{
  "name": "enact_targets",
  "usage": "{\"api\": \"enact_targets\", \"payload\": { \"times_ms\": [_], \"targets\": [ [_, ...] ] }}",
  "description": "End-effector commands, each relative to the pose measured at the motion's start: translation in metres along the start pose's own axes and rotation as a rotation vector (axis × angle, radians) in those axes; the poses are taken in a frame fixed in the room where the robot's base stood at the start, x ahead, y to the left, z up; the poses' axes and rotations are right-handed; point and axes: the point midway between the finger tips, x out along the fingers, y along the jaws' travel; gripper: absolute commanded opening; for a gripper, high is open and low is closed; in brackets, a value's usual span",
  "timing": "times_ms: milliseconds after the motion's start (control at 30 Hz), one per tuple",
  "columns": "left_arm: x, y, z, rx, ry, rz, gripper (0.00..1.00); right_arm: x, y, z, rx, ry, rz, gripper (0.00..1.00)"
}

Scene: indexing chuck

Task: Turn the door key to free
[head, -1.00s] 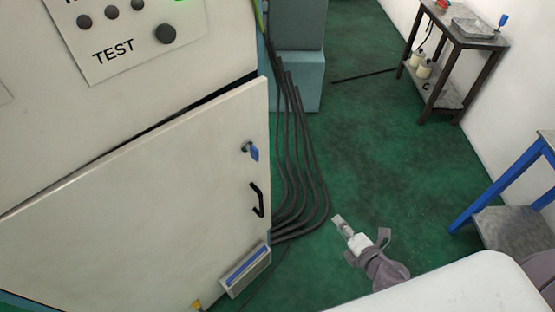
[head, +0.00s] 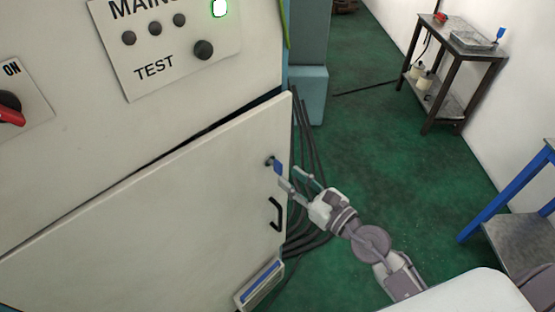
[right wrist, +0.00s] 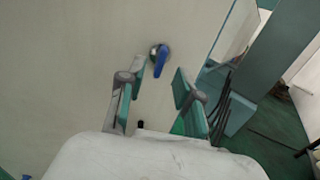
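The door key (head: 277,167) has a blue head and sits in a round lock near the upper right corner of the cream cabinet door (head: 150,215). In the right wrist view the blue key (right wrist: 160,60) hangs down, slightly tilted, from its metal lock. My right gripper (head: 295,178) is open, its two fingers apart, just right of the key. In the right wrist view the key shows beyond and between the open fingertips (right wrist: 160,75), with no visible contact. My left gripper is not in view.
A black door handle (head: 276,214) is below the key. Black cables (head: 305,130) run down behind my right gripper. A control panel with a red switch (head: 10,110) is above the door.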

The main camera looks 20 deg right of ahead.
Motion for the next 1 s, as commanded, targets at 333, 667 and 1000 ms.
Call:
{"api": "enact_targets", "payload": {
  "times_ms": [333, 667, 1000],
  "targets": [
    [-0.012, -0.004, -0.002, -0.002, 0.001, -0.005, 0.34, 0.051, 0.0, 0.0, 0.002, -0.001, 0.0, 0.34],
    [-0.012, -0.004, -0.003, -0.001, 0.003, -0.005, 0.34, 0.056, 0.0, -0.001, 0.002, 0.001, 0.0, 0.34],
    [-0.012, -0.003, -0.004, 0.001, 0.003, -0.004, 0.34, 0.055, 0.0, -0.001, 0.002, 0.0, 0.0, 0.0]
  ]
}}
